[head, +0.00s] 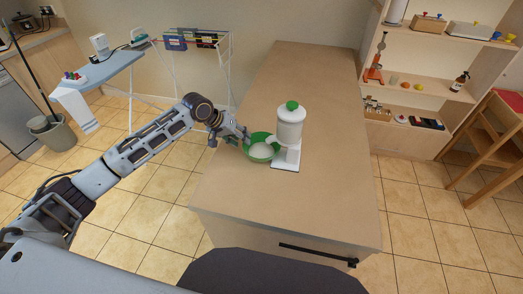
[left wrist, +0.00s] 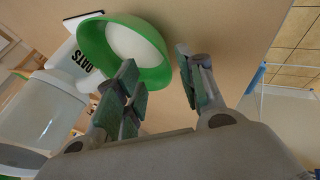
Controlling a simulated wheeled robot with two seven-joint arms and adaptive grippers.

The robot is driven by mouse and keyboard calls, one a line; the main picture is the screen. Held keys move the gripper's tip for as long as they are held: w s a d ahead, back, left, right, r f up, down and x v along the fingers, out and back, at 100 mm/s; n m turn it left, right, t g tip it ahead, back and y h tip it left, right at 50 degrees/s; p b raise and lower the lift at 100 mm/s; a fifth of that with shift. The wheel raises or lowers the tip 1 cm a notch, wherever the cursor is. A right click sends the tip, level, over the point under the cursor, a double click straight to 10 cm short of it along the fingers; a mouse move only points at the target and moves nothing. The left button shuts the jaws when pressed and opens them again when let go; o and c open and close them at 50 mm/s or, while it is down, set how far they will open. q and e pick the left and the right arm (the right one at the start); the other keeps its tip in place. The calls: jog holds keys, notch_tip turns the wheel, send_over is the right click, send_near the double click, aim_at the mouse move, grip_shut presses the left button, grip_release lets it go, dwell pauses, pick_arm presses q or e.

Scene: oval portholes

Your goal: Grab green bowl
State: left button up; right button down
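The green bowl (head: 261,148), with a pale inside, stands on the counter at the front of a white dispenser. In the left wrist view the bowl (left wrist: 158,70) is at the top middle. My left gripper (head: 245,138) is at the bowl's left side. In the left wrist view my left gripper (left wrist: 157,60) is open, with a clear gap between its fingers. One finger overlaps the bowl and the other is just outside its rim; the near wall appears between them. I cannot tell whether either finger touches it. My right gripper is not in view.
The white dispenser (head: 290,127) with a green knob stands close to the bowl's right; its base reads OATS in the wrist view. The wooden counter (head: 315,75) is otherwise clear. An ironing board (head: 108,68) and drying rack stand left, shelves (head: 420,85) right.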

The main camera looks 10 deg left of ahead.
aim_at(244, 144)
pick_arm(q)
jog(key=shift+f, duration=0.1)
jog(key=shift+s+p+x, duration=0.2)
jog(key=shift+p+x, duration=0.15)
jog(key=shift+x, duration=2.15)
jog(key=shift+a+f, duration=0.2)
grip_shut()
